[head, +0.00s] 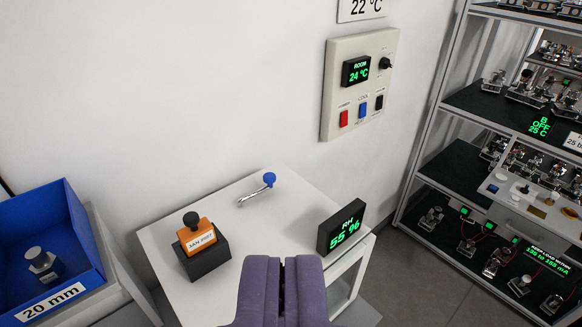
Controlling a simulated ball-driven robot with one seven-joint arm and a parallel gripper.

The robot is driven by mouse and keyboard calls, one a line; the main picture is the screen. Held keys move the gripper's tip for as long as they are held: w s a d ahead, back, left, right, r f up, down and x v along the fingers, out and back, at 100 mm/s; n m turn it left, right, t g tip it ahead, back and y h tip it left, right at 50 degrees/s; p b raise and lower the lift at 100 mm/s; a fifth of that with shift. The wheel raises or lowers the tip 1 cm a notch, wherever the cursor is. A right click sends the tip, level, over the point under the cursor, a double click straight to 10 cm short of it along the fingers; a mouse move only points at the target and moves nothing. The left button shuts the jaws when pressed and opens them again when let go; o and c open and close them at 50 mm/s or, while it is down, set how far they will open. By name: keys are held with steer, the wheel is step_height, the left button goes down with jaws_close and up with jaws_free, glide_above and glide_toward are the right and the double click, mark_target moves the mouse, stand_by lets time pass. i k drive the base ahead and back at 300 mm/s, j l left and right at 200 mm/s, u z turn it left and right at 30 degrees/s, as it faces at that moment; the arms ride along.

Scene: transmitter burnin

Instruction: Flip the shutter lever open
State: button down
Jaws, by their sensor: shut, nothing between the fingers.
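A silver lever with a blue knob (258,190) is at the back of a small white table (292,207), near the wall. It slants up to the right, with the knob at its upper right end. No label on it can be read, so I cannot tell for sure that it is the shutter lever. My gripper (283,262) shows purple fingers at the bottom middle of the head view. It is shut and empty, and appears in front of the table's near edge, apart from the lever.
An orange block labelled JAN 2027 (197,240) in a dark holder and an RH display (342,229) stand on the table. A blue 20 mm bin (85,235) is at left. A wall panel (335,98) hangs above. Shelving (437,105) with devices fills the right.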

mark_target(269, 178)
steer(key=i+l+z, duration=0.1)
steer(key=l+z, duration=0.15)
steer(key=i+l+z, duration=0.25)
steer(key=l, duration=0.2)
steer(key=i+l+z, duration=0.1)
steer(key=l+z, duration=0.15)
steer(key=i+l+z, duration=0.55)
steer(key=i+z, duration=0.15)
steer(key=i, duration=0.25)
steer(key=i+u, duration=0.7)
steer(key=i+l+u, duration=0.1)
steer(key=u, duration=0.2)
steer(key=i+j+u, duration=0.15)
steer(key=u, duration=0.3)
steer(key=i+u, duration=0.35)
steer(key=u, duration=0.15)
steer(key=i+u, duration=0.3)
steer(key=u, duration=0.15)
steer(key=i+l+u, duration=0.2)
steer(key=u, duration=0.3)
